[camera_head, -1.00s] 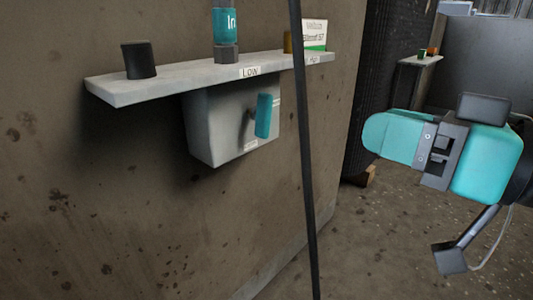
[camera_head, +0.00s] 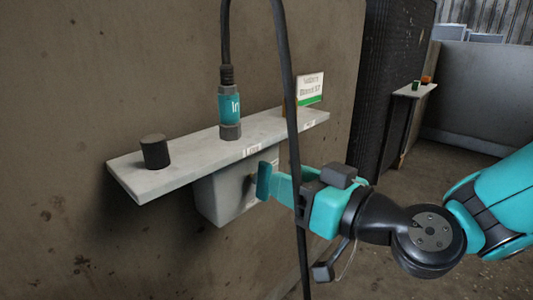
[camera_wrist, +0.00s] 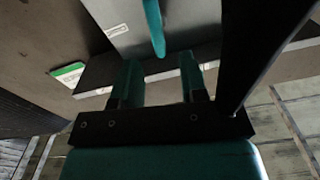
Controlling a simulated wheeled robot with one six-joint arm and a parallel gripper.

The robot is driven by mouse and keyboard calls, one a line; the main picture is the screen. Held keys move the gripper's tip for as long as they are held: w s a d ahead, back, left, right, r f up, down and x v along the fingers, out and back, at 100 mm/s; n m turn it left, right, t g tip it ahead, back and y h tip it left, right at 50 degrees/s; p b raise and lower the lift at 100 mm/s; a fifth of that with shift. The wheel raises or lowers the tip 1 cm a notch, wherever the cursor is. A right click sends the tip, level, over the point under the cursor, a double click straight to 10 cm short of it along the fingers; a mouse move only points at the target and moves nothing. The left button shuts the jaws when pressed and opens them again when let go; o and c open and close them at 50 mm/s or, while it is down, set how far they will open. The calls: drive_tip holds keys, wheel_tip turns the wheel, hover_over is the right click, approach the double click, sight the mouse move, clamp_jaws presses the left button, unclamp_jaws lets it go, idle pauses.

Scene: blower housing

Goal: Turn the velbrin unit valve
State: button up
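The valve is a light grey box (camera_head: 226,197) under a wall shelf, with a teal lever handle (camera_head: 264,181) on its front. In the wrist view the handle (camera_wrist: 154,28) hangs down just beyond my fingers, roughly in line with the gap. My gripper (camera_head: 277,186) is teal and close in front of the handle. In the wrist view my gripper (camera_wrist: 160,63) has its two fingers apart with nothing between them. I cannot tell whether a finger touches the handle. The gripper partly hides the box in the head view.
A black cable (camera_head: 283,70) hangs in front of the shelf and crosses my gripper. The shelf (camera_head: 190,165) carries a black knob (camera_head: 155,152), a teal cylinder (camera_head: 229,105) and a white-and-green sign (camera_head: 310,88). Open floor lies to the right.

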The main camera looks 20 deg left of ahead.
sight(266, 170)
drive_tip(key=p+x, duration=0.1)
drive_tip(key=x, duration=0.4)
drive_tip(key=shift+w+a, duration=0.1)
drive_tip(key=shift+a, duration=0.05)
clamp_jaws()
